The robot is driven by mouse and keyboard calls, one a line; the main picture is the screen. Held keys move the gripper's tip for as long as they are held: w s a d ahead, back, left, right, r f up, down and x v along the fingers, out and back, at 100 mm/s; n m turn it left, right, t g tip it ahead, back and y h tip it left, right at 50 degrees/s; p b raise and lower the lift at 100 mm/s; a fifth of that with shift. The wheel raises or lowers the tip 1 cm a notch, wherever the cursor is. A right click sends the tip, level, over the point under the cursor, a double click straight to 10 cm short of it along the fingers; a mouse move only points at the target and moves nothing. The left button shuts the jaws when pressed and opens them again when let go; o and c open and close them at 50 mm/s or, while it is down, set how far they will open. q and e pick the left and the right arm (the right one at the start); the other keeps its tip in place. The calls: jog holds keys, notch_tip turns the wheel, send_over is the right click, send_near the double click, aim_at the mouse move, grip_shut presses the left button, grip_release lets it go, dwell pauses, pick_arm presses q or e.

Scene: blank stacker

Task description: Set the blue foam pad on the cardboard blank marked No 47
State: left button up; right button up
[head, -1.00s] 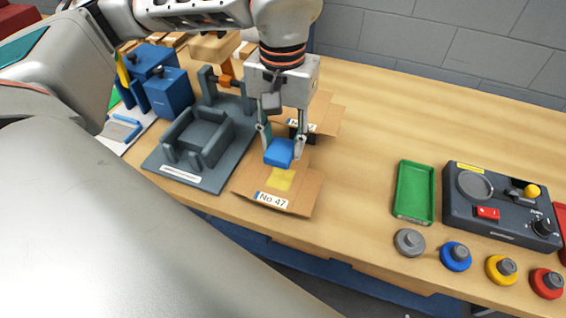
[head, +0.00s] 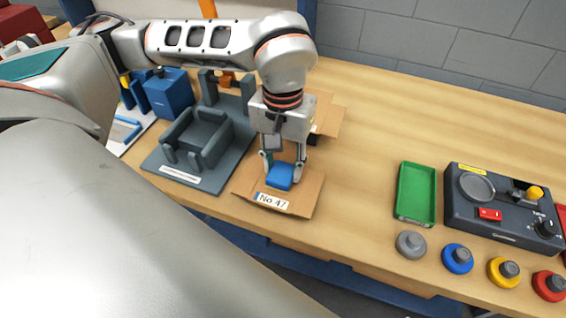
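The cardboard blank marked No 47 (head: 305,196) lies flat near the table's front edge, its label facing the front. The blue foam pad (head: 280,177) is over the middle of this blank, low down; it seems to touch the cardboard, but I cannot be sure. My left gripper (head: 283,173) points down from above with a finger on each side of the pad and is shut on it. The yellow square on the blank is hidden by the pad. My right gripper is not in view.
A grey fixture (head: 205,145) stands left of the blank. Another cardboard blank (head: 328,116) lies behind it. To the right are a green tray (head: 416,193), a dark control box (head: 504,205) and several knobbed discs (head: 458,258). The table between blank and tray is clear.

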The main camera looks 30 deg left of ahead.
aim_at(283, 169)
pick_arm(q)
jog(key=o, duration=0.3)
jog(key=shift+o, duration=0.2)
notch_tip(283, 169, up, 12)
jog(key=shift+r+p, duration=0.15)
jog(key=shift+p, duration=0.15)
dwell(0.6)
